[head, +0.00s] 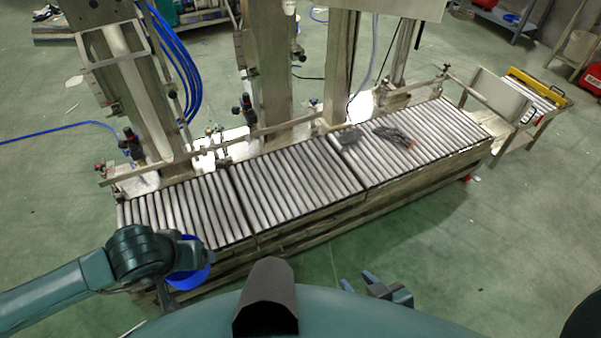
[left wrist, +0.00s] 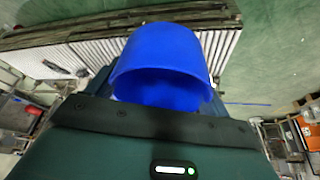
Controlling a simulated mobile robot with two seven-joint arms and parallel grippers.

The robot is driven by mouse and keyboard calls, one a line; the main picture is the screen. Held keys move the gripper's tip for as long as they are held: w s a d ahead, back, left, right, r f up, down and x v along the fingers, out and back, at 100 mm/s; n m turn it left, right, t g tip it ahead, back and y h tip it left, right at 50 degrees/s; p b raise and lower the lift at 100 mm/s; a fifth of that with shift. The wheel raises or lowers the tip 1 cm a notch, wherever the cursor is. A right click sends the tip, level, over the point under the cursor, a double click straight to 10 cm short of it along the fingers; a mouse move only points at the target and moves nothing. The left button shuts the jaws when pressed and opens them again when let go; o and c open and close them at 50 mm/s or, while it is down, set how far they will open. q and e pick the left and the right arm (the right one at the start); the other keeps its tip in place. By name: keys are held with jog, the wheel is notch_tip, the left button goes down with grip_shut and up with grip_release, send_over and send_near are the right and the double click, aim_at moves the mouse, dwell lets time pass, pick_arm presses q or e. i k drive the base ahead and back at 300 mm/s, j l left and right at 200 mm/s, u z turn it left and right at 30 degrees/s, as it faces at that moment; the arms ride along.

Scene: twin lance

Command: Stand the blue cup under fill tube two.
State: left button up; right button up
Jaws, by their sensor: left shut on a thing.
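The blue cup (head: 192,276) is at the lower left of the head view, partly hidden by my left arm. It is in front of the near edge of the roller conveyor (head: 290,190). My left gripper (head: 170,287) is shut on it; its fingers are mostly hidden. The cup (left wrist: 165,50) fills the middle of the left wrist view. My right gripper (head: 360,282) is low in the head view, empty, its fingers apart. Upright machine columns with tubes stand behind the conveyor, including a left one with a white tube (head: 130,85). I cannot tell which is fill tube two.
A dark tangled bundle (head: 395,136) and a small dark object (head: 348,137) lie on the right rollers. A guide rail (head: 270,130) runs along the conveyor's back. The left and middle rollers are clear. A side table (head: 515,105) stands at the right end.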

aim_at(294, 157)
jog(key=i+l+z, duration=0.15)
jog(key=i+z, duration=0.2)
jog(key=i+l+z, duration=0.1)
jog(key=i+z, duration=0.55)
jog(key=i, duration=0.35)
